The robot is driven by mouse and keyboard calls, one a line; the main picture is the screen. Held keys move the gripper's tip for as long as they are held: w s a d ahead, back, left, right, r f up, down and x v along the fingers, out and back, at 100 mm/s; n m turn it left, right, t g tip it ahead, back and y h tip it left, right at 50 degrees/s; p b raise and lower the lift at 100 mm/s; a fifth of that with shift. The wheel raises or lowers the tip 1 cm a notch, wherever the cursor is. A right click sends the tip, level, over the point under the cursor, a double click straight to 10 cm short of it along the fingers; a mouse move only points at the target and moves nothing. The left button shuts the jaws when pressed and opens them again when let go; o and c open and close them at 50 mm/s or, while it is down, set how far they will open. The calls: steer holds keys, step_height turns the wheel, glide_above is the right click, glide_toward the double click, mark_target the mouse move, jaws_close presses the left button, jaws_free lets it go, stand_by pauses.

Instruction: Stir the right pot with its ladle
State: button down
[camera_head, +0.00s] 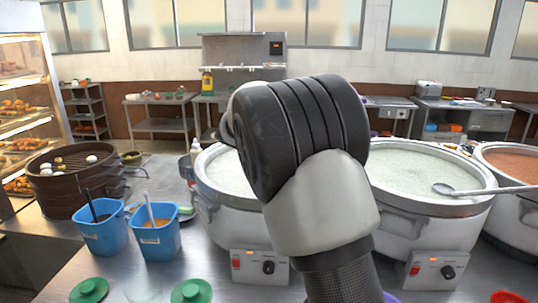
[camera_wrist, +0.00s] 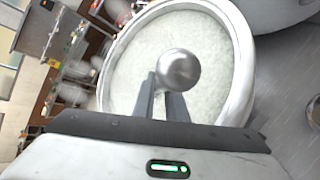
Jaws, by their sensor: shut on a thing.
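Two large white pots hold pale congee in the head view: one at left (camera_head: 210,205), partly behind my arm, and one to its right (camera_head: 400,222). A metal ladle (camera_head: 445,189) lies with its bowl over the congee of the right one and its handle over the rim. In the wrist view my gripper (camera_wrist: 162,92) is shut on a round metal thing (camera_wrist: 178,68), apparently a ladle, above a pot of pale congee (camera_wrist: 243,60). Which pot that is, I cannot tell. My arm hides the gripper in the head view.
A third pot with reddish contents (camera_head: 515,163) stands at the far right. Two blue bins (camera_head: 155,238) and a dark steamer basket (camera_head: 70,190) stand at left. Green lids (camera_head: 90,290) lie at the front left. A bottle (camera_head: 195,155) stands beside the left pot.

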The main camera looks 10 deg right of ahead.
step_height(320, 180, up, 14)
steer(key=p, duration=0.8)
steer(key=shift+f, duration=0.15)
steer(key=shift+f+t+b, duration=0.1)
steer(key=shift+t+b, duration=0.4)
steer(key=shift+b, duration=2.4)
steer(key=shift+m+t+b, duration=0.4)
steer(key=shift+t+b, duration=0.2)
steer(key=shift+b, duration=1.4)
